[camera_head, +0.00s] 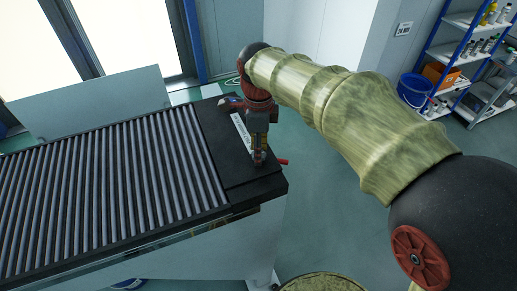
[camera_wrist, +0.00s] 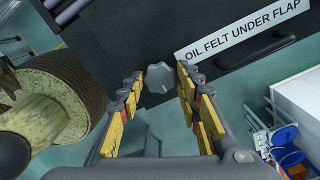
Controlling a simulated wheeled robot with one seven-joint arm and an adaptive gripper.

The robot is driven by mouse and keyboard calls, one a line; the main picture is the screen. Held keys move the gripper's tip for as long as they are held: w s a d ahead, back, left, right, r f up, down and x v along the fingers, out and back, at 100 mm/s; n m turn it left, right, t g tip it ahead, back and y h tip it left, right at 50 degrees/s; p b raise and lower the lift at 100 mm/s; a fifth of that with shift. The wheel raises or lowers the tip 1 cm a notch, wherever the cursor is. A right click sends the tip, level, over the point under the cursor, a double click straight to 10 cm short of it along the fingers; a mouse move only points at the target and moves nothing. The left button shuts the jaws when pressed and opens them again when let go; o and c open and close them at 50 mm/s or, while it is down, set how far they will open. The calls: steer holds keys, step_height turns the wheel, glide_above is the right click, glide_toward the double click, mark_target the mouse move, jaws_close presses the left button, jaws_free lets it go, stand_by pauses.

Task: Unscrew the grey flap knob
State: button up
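The grey knob (camera_wrist: 159,77) is a small lobed disc on the dark flap (camera_wrist: 215,75), near the flap's edge, in the wrist view. My gripper (camera_wrist: 160,78) is open, its yellow fingers on either side of the knob with a small gap at each side. I cannot tell how deep the fingertips reach along the knob. In the head view my gripper (camera_head: 258,157) points down at the right end of the dark panel (camera_head: 225,160), and the knob is hidden there. A white label (camera_wrist: 243,31) reading "OIL FELT UNDER FLAP" lies on the flap.
A black bar handle (camera_wrist: 270,45) sits beside the label. A red piece (camera_head: 282,162) sticks out by the panel's right edge. Rollers (camera_head: 110,185) fill the panel's left part. Shelves (camera_head: 470,60) and a blue bucket (camera_head: 414,90) stand at the far right; the floor between is clear.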

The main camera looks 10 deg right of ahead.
steer(key=c, duration=0.6)
steer(key=shift+c, duration=0.4)
